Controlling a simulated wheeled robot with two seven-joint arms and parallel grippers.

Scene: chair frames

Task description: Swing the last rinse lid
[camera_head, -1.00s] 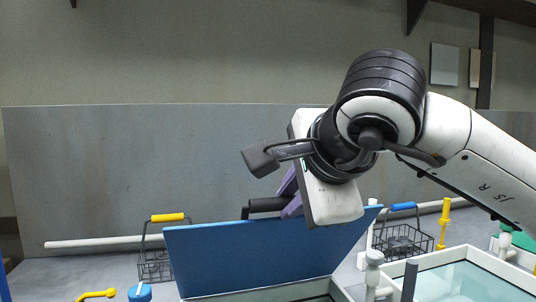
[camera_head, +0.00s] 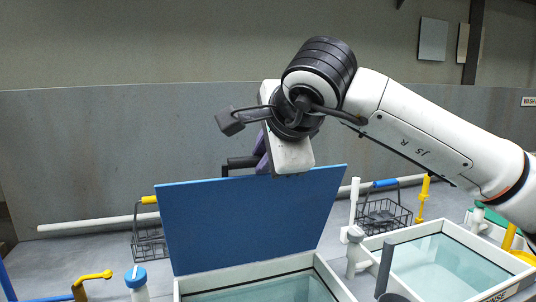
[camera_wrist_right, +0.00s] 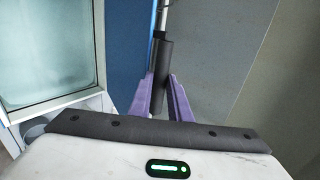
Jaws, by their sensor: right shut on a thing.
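The blue lid (camera_head: 245,222) stands raised at the back of a rinse basin (camera_head: 325,272), its broad face toward me. A dark bar handle (camera_head: 238,163) is at its top edge, mostly behind the lid. My right gripper (camera_head: 262,152) is shut on this handle, its fingers partly hidden by the wrist. In the right wrist view, the two purple fingers (camera_wrist_right: 161,98) close around the dark handle (camera_wrist_right: 162,60), beside the lid's blue panel (camera_wrist_right: 130,50). My left gripper is not in view.
An open basin with pale water (camera_head: 445,265) stands to the right. Wire baskets with a yellow handle (camera_head: 150,245) and a blue handle (camera_head: 385,215) stand behind. A blue-capped bottle (camera_head: 136,278) and a yellow tap (camera_head: 92,276) are at front left. A grey wall panel (camera_head: 100,150) rises behind.

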